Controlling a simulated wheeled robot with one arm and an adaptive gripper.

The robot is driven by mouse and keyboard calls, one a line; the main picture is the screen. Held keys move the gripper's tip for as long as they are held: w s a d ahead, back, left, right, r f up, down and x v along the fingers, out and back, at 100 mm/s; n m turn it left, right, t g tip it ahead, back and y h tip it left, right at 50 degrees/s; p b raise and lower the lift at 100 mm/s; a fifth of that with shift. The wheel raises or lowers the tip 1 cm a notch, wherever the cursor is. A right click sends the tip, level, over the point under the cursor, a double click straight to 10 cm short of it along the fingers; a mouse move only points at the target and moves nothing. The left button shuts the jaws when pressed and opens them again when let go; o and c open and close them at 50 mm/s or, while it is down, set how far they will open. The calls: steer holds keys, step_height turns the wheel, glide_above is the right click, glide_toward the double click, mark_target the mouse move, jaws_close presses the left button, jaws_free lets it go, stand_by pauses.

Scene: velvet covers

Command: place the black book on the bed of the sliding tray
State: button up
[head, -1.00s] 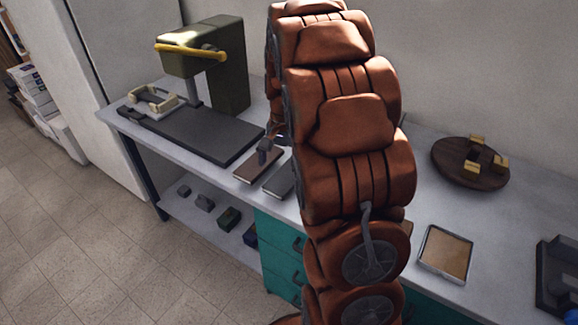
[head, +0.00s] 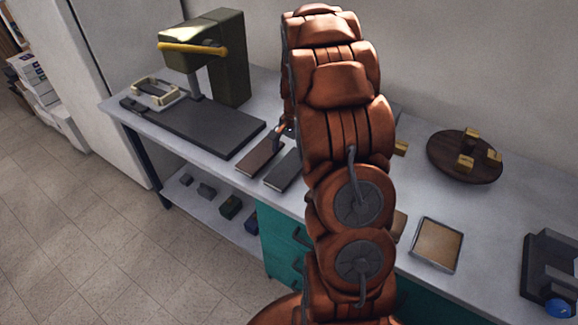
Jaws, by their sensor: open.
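The black book (head: 283,170), a dark grey-black slab, lies flat on the worktop beside a brown book (head: 258,157). A dark flat bed (head: 215,128), which looks like the sliding tray, lies under an olive press (head: 222,60) with a yellow handle. A cream frame (head: 155,93) sits at the bed's far left end. My gripper (head: 279,139) is mostly hidden behind my arm. Its visible part is just beyond the two books and right of the bed. It is open; I see nothing held in it.
A round dark board (head: 465,172) with small gold blocks stands at the back right. A framed tan tray (head: 437,246) and a dark device with a blue ball (head: 557,309) are at the right. Teal drawers (head: 279,240) and a lower shelf (head: 205,214) are below.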

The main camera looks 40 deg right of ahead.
mark_target(289, 166)
steer(key=shift+a+f+p, duration=0.15)
steer(key=shift+f+p, duration=0.05)
steer(key=shift+f, duration=0.6)
steer(key=shift+a+f+p, duration=0.15)
steer(key=shift+f+p, duration=0.05)
steer(key=shift+f, duration=0.55)
steer(key=shift+c, duration=0.3)
steer(key=c, duration=1.4)
steer(key=shift+o, duration=0.2)
